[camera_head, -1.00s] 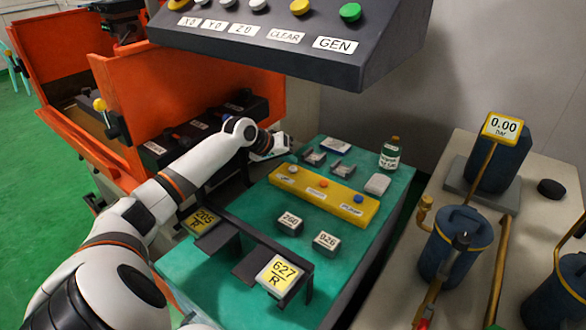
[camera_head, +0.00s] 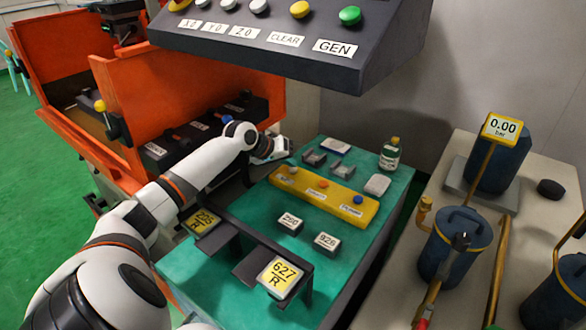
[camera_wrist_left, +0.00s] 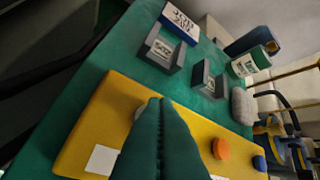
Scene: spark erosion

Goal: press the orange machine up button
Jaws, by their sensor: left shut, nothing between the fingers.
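The yellow button panel (camera_head: 335,204) lies on the green table. It carries a pale button (camera_head: 291,170), an orange button (camera_head: 323,184) and a blue button (camera_head: 358,199); its labels are too small to read surely. My left gripper (camera_wrist_left: 160,103) is shut and empty, with its dark green fingers over the panel's pale-button end in the left wrist view. The fingers mostly hide the pale button; contact cannot be told. The orange button (camera_wrist_left: 220,148) and blue button (camera_wrist_left: 259,163) show to their right. The orange machine (camera_head: 230,83) stands at the back left. My right gripper is not in view.
A dark overhead console (camera_head: 270,55) with coloured buttons hangs above. Small grey holders (camera_head: 314,158), a bottle (camera_head: 390,153) and labelled blocks (camera_head: 327,242) share the table. A bench (camera_head: 395,240) with blue vessels stands at the right.

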